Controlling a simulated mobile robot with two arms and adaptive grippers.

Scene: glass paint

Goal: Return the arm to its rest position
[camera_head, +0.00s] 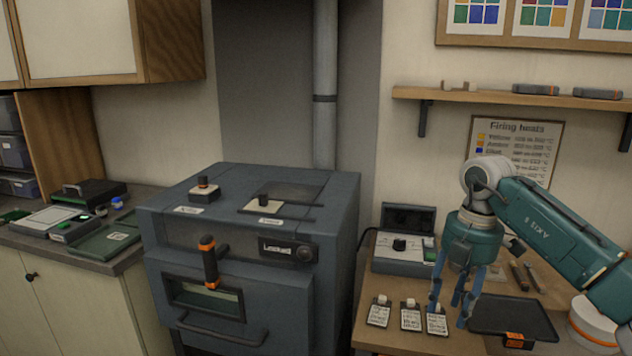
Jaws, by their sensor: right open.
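My right arm comes in from the right edge, in teal and white. Its right gripper (452,308) points down over the wooden bench (375,338) at the right, with blue fingers apart and nothing seen between them. The fingers are close to the rightmost of three small labelled cards (437,325) and partly overlap it in the picture. I cannot tell whether they touch it. My left gripper and arm are not in view.
A dark kiln (335,230) stands left of the bench, with an orange-and-black handle (208,262) on its front. A control box (385,256) and a black tray (490,318) flank the gripper. A shelf (480,97) is on the wall above. The left counter holds several items.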

